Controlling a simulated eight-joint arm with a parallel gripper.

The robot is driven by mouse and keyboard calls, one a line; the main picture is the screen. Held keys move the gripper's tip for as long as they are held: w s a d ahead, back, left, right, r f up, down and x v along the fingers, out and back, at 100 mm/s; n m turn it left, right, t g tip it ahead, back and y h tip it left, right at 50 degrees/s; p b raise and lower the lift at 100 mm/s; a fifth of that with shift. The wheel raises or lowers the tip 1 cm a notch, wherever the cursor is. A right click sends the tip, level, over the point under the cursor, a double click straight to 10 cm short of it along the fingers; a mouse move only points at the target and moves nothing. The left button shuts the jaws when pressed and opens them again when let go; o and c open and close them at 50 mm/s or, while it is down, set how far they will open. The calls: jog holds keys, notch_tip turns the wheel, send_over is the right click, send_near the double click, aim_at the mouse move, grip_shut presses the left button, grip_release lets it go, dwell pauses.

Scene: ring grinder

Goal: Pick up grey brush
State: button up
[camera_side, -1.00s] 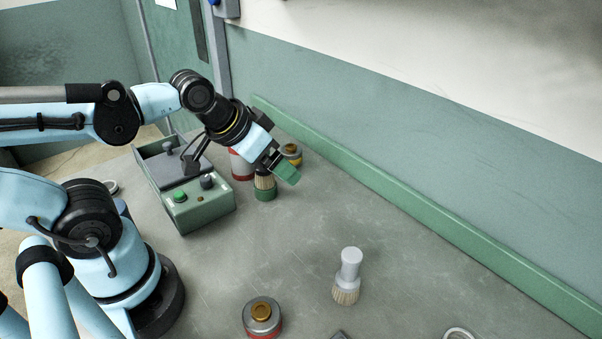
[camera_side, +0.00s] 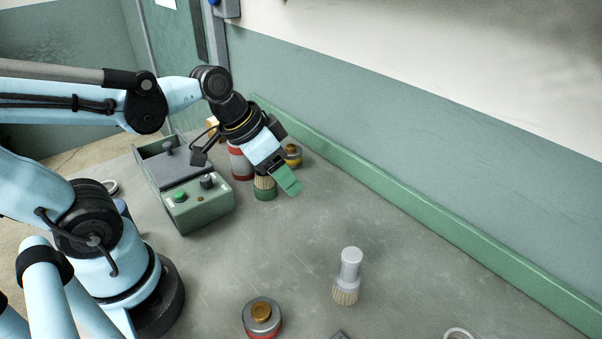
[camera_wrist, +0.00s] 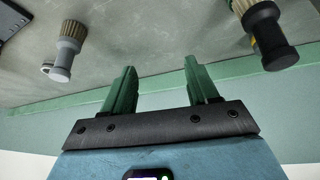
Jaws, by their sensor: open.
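The grey brush (camera_side: 347,275) stands upright on its pale bristles on the grey bench, right of centre in the side view, with its light grey handle up. In the wrist view the grey brush (camera_wrist: 67,50) shows at the upper left, with its bristles toward the top of the picture. My gripper (camera_side: 288,182) is to the upper left of it in the side view, well apart from it and above the bench. Its two green fingers (camera_wrist: 160,68) are spread in the wrist view, with nothing between them.
A dark-handled brush (camera_wrist: 264,35) shows in the wrist view. A green control box (camera_side: 195,205) stands left; a brass-topped tin (camera_side: 262,318) is in front. A green ledge (camera_side: 420,218) borders the wall.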

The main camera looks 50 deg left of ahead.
aim_at(353, 255)
jog(key=d+f+m+g+h, duration=0.1)
jog(key=d+m+g+h, duration=0.1)
jog(key=d+m+h, duration=0.2)
jog(key=d+f+m+g+h, duration=0.2)
jog(key=d+m+h, duration=0.1)
jog(key=d+m, duration=0.4)
jog(key=d+f+m+g+h, duration=0.2)
jog(key=d+m+g+h, duration=0.1)
jog(key=d+m, duration=0.3)
jog(key=shift+s+d+f+h, duration=0.15)
jog(key=shift+d+h, duration=0.4)
jog(key=shift+h, duration=0.25)
grip_shut()
